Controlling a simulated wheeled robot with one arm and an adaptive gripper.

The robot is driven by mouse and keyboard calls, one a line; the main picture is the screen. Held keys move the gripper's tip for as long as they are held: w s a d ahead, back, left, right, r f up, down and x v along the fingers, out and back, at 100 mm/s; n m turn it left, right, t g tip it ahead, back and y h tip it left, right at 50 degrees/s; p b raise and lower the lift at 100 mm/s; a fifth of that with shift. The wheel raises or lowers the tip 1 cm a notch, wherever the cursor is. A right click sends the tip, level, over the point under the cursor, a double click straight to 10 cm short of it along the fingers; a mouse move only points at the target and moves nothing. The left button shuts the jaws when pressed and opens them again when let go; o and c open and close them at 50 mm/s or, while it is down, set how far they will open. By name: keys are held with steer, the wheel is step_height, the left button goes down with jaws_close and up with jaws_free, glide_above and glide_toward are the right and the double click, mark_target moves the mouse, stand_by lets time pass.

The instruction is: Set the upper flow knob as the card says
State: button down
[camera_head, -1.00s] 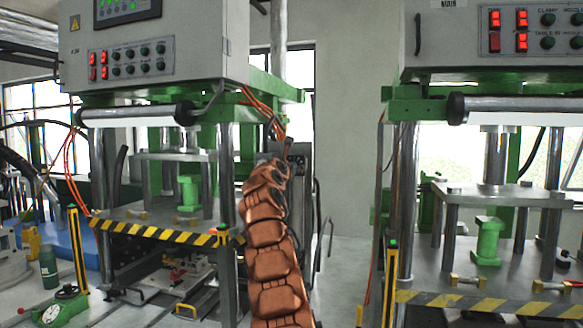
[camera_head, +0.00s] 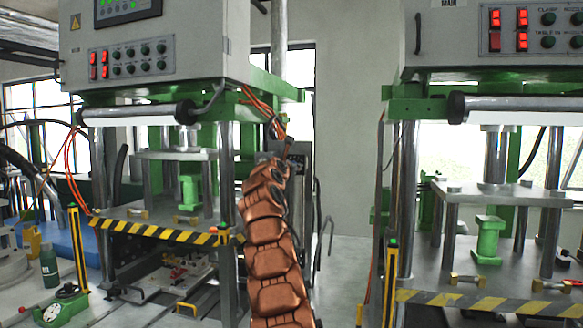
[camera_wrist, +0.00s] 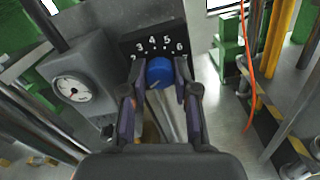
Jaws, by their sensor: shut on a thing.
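In the wrist view a blue knob (camera_wrist: 160,72) sits below a black scale plate (camera_wrist: 153,42) marked with white numbers 3, 4, 5 and 6. My gripper (camera_wrist: 159,80) is shut on the blue knob, one dark finger on each side of it. The knob's pointer mark is not clear enough to read. In the head view my copper-coloured arm reaches up to a grey post beside the left machine (camera_head: 155,45), and the knob is hidden there. I cannot make out the card in either view.
A round white gauge (camera_wrist: 72,88) on a grey housing is left of the knob. Orange hoses (camera_head: 262,108) hang from the left machine close to my arm. A second machine (camera_head: 490,45) stands at the right. Pale floor lies between the machines.

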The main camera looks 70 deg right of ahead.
steer(key=shift+r+m, duration=0.15)
steer(key=shift+m, duration=0.45)
steer(key=shift+m+p, duration=0.35)
steer(key=shift+m, duration=0.65)
steer(key=shift+d+f+m+p, duration=0.15)
steer(key=shift+m+p, duration=0.85)
steer(key=shift+m, duration=7.1)
steer(key=shift+a+f+m+p, duration=0.15)
steer(key=shift+m+p, duration=0.8)
steer(key=shift+m, duration=7.15)
steer(key=shift+d+f, duration=0.1)
